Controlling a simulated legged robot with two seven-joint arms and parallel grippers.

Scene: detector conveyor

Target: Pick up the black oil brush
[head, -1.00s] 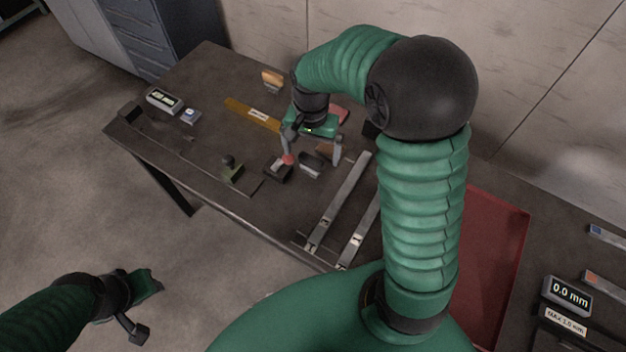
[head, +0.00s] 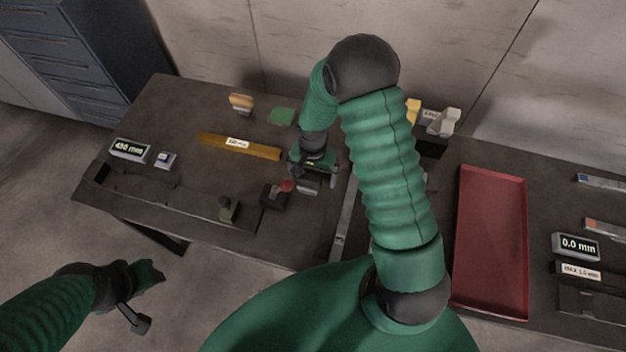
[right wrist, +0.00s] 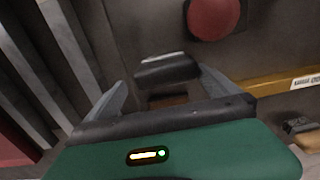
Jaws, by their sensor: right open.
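A black block with a pale edge and a brown part under it, which looks like the black oil brush, shows between the fingers in the right wrist view (right wrist: 167,68). In the head view it is a small dark piece (head: 308,187) on the table, partly hidden by my right gripper (head: 314,177). My right gripper is open, its fingers on either side of the block in the right wrist view (right wrist: 162,80); I cannot tell whether they touch it. My left gripper (head: 142,292) hangs at lower left, away from the table; its jaws are unclear.
A red button box (head: 274,195) stands close left of the brush. A yellow bar (head: 215,141), a 450 mm display (head: 130,150) and a small green-topped block (head: 228,209) lie further left. Metal rails (head: 345,215) and a red tray (head: 490,240) are to the right.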

